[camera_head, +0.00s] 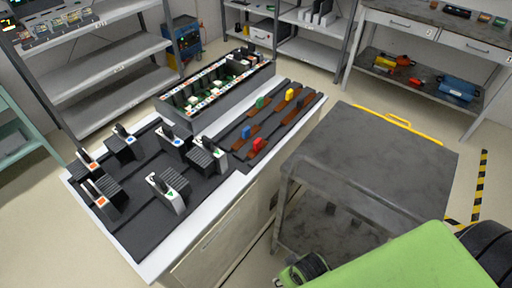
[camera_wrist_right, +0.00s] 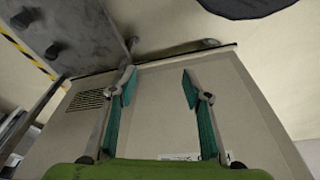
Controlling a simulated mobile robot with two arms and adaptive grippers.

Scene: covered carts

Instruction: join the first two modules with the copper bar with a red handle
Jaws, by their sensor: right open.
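The copper bar with the red handle (camera_head: 259,146) lies on a dark tray at the right part of the white-topped bench, in front of the bar with the blue handle (camera_head: 246,132). Bars with green (camera_head: 261,102) and yellow (camera_head: 289,94) handles lie farther back. Several black modules with orange, blue or green marks stand on the black mat (camera_head: 138,232); which are the first two I cannot tell. My right gripper (camera_wrist_right: 158,80) is open and empty, facing a beige cabinet side, away from the bars. My left gripper is not in view.
A long dark open case (camera_head: 208,117) with green boards stands at the back of the bench. A grey cart (camera_head: 385,150) with a yellow handle stands right of the bench, by my green arm. Shelves line the back; a workbench (camera_head: 432,30) stands at back right.

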